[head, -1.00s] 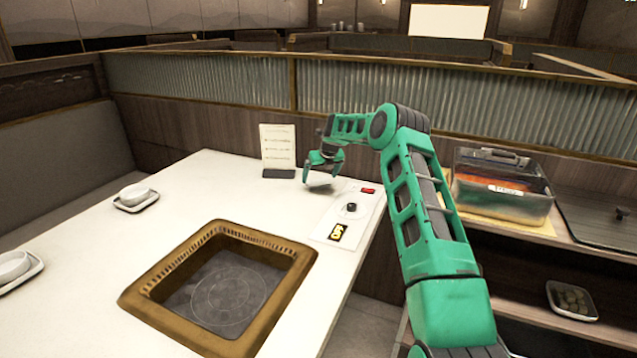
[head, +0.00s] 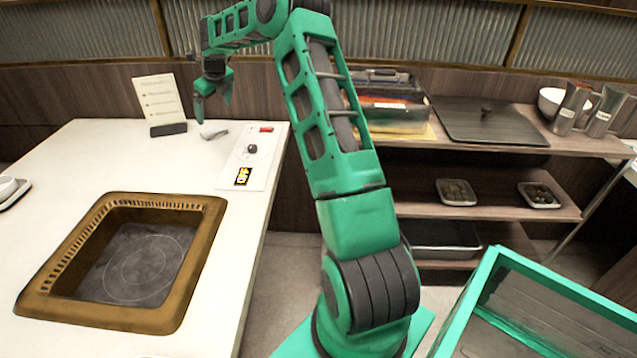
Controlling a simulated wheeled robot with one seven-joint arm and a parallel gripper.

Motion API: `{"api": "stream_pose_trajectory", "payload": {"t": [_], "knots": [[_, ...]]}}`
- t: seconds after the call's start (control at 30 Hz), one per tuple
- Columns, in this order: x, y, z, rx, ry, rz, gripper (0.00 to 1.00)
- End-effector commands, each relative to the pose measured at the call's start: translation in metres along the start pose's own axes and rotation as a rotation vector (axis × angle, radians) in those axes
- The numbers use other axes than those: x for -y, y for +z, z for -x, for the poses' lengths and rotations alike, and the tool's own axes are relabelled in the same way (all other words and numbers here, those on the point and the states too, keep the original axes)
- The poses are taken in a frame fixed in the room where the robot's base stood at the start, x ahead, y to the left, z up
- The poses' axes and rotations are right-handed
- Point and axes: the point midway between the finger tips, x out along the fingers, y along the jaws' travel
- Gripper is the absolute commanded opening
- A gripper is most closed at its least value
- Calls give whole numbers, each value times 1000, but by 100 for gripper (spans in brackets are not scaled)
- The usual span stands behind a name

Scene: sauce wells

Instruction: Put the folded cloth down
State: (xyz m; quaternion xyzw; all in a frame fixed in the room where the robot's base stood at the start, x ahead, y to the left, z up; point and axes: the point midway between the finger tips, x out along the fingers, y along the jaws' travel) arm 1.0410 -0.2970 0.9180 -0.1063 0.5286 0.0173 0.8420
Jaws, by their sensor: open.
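My gripper (head: 213,103) is open above the far right part of the white table (head: 105,160), with its fingers pointing down and nothing visible between them. A small, flat, greyish shape (head: 213,134) lies on the table just below the fingertips, apart from them. It looks like the folded cloth, but it is too small to be sure. It lies between the menu stand (head: 160,103) and the control panel (head: 250,155).
A brown-framed square cooker well (head: 190,262) is sunk into the table. A white bowl (head: 8,187) on a dish stands at the left edge.

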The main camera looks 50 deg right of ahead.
Motion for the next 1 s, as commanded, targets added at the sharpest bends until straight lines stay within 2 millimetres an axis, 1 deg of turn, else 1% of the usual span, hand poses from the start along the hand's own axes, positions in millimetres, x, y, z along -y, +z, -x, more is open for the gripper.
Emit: {"api": "stream_pose_trajectory", "payload": {"t": [0.03, 0.1, 0.27, 0.3, 0.37, 0.47, 0.5, 0.67, 0.7, 0.87, 0.9, 0.97, 1.0], "knots": [[-6, -7, 19, -18, -9, 92, 96], [-14, -20, 39, -50, -13, 231, 96], [-30, -58, 87, -123, -8, 526, 96], [-32, -68, 99, -141, -4, 596, 96], [-37, -84, 116, -168, 5, 700, 96], [-44, -114, 146, -210, 26, 864, 96], [-48, -126, 157, -226, 37, 929, 96], [-61, -179, 201, -276, 96, 1176, 96], [-64, -193, 211, -287, 114, 1234, 96], [-81, -252, 250, -309, 198, 1462, 96], [-86, -267, 258, -309, 222, 1518, 96], [-94, -290, 271, -306, 259, 1601, 96], [-100, -306, 279, -301, 283, 1655, 96]]}}
